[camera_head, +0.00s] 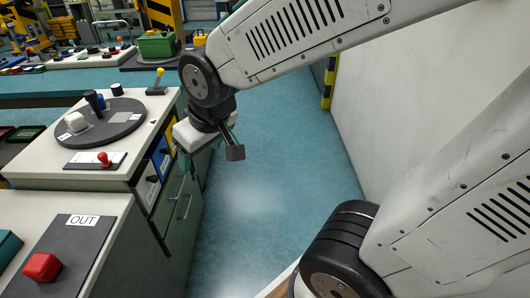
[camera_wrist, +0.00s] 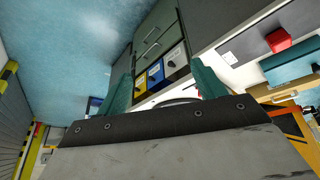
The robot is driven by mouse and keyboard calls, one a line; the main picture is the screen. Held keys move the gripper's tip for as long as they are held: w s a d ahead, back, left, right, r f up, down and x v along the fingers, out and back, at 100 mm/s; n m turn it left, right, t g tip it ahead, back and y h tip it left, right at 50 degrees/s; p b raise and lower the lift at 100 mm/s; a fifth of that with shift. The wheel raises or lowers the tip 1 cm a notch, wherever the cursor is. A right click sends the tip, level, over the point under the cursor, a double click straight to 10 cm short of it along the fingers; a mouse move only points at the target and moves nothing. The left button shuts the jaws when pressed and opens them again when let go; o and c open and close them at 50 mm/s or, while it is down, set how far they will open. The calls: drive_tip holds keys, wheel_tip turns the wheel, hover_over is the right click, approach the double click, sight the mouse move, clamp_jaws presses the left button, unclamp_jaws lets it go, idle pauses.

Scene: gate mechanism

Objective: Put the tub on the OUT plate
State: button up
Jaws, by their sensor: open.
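The OUT plate (camera_head: 83,240) is a dark plate with a white OUT label on the near-left counter. A red block (camera_head: 42,267) sits on it; the plate (camera_wrist: 240,42) and red block (camera_wrist: 278,40) also show in the wrist view. A green open container (camera_head: 158,44), which looks like the tub, stands on a dark surface at the back left. My gripper (camera_head: 212,154) is open and empty in the air over the aisle, right of the counters and far from the container. In the wrist view its teal fingers (camera_wrist: 162,70) are spread apart.
A dark round turntable (camera_head: 112,128) with a white block and upright pegs lies on the middle counter. A red knob (camera_head: 103,158) and a yellow lever (camera_head: 159,74) stand near it. A teal object (camera_head: 8,246) is at the left edge. The aisle floor (camera_head: 270,170) is clear; a pale wall (camera_head: 420,110) bounds it.

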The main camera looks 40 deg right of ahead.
drive_tip(key=s+d+r+m+g, duration=0.1)
drive_tip(key=s+d+r, duration=0.1)
drive_tip(key=s, duration=0.5)
drive_tip(key=s+d+r+m+g, duration=0.1)
drive_tip(key=s+d+r+g, duration=0.1)
drive_tip(key=s+d, duration=0.2)
drive_tip(key=s, duration=0.3)
drive_tip(key=shift+s+d+r+m+g+h, duration=0.15)
drive_tip(key=shift+s+r+m+g+h, duration=0.15)
drive_tip(key=shift+r, duration=0.1)
